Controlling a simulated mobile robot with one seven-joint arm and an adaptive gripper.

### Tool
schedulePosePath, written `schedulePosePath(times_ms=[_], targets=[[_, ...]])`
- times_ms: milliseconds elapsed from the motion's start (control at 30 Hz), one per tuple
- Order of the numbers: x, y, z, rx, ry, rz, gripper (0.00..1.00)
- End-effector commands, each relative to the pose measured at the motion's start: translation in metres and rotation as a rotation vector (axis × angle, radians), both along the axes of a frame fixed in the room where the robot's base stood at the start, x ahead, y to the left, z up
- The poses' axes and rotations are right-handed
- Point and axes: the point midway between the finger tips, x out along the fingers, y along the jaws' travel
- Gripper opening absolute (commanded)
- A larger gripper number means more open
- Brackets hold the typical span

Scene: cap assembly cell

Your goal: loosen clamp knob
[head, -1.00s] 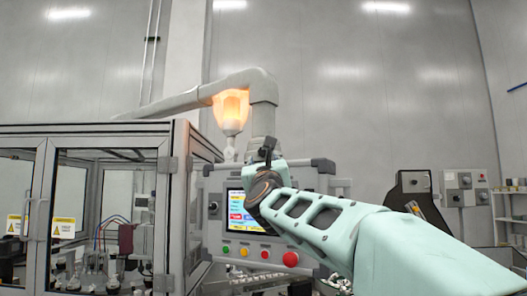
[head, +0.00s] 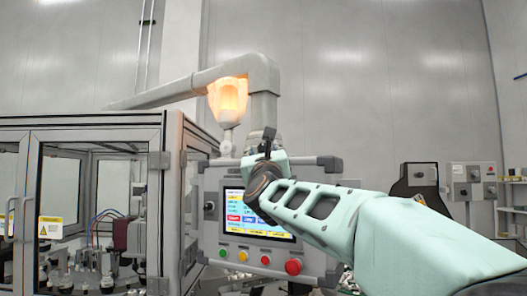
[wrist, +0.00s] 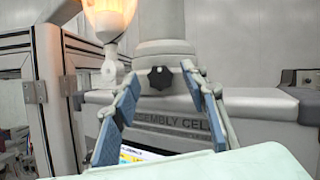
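The clamp knob is a black, lobed knob (wrist: 160,78) on the front of a grey collar (wrist: 165,48) around the vertical pipe, just above the panel housing in the wrist view. My gripper (wrist: 161,74) is open, with its two blue-padded fingers left and right of the picture's middle. The knob shows between the fingertips, apparently beyond them, with no contact visible. In the head view my gripper (head: 266,140) is up at the base of the pipe, seen from behind.
The control panel (head: 207,225) with screen and coloured buttons hangs below the pipe, partly behind my arm. A glazed cabinet (head: 100,137) stands left.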

Motion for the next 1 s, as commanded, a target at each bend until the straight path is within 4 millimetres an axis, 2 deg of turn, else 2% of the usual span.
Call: schedulePosePath(times_ms=[67,333,667,1000], targets=[[0.0,-0.0001,-0.0001,0.0,0.0,0.0,0.3],[0.0001,-0.0001,0.0,0.0,0.0,0.0,0.0],[0.0,-0.0011,-0.0022,-0.045,0.001,0.0,0.0],[-0.0002,-0.0038,-0.0028,-0.279,0.007,-0.003,0.0]])
